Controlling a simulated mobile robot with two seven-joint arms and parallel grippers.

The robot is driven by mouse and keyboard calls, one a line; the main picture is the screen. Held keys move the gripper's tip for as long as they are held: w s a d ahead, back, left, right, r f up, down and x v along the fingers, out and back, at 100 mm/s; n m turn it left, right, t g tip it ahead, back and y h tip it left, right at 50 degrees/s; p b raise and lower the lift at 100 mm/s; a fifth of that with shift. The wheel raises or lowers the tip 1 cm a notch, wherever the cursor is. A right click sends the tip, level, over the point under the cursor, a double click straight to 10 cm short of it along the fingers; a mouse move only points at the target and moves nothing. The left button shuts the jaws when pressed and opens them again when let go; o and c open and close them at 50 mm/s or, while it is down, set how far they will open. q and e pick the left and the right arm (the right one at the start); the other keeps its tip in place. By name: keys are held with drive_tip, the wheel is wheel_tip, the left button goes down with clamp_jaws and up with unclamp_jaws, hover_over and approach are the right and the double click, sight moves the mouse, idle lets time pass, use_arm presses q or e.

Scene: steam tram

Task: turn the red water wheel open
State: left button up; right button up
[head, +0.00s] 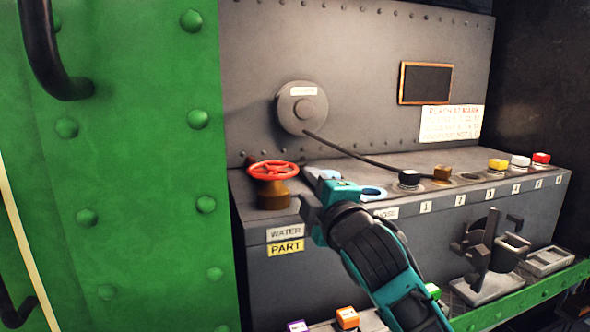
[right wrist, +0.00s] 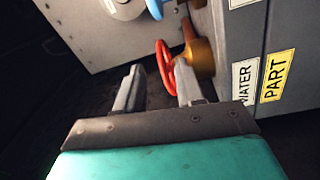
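The red water wheel (head: 273,170) sits on a brass valve body (head: 274,194) at the left end of the grey console, above the WATER and PART labels. My right gripper (head: 309,190) is just to the right of the wheel in the head view. In the right wrist view, the fingers of my right gripper (right wrist: 158,84) stand apart, and the wheel rim (right wrist: 165,68) shows edge-on between and beyond their tips, closer to the right finger. I cannot tell whether that finger touches the rim or the brass body. My left gripper is not in view.
A light blue ring (head: 372,193) lies behind my right gripper. Several coloured blocks and numbered labels run along the console (head: 470,185). A round grey hub (head: 302,108) with a long rod is on the back wall. A green riveted wall (head: 150,150) stands at left.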

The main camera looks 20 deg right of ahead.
sight(295, 166)
drive_tip(key=w, duration=0.9)
drive_tip(key=shift+w+a+r+p, duration=0.2)
drive_tip(key=shift+w+r+p, duration=0.05)
drive_tip(key=shift+r+p, duration=0.05)
clamp_jaws()
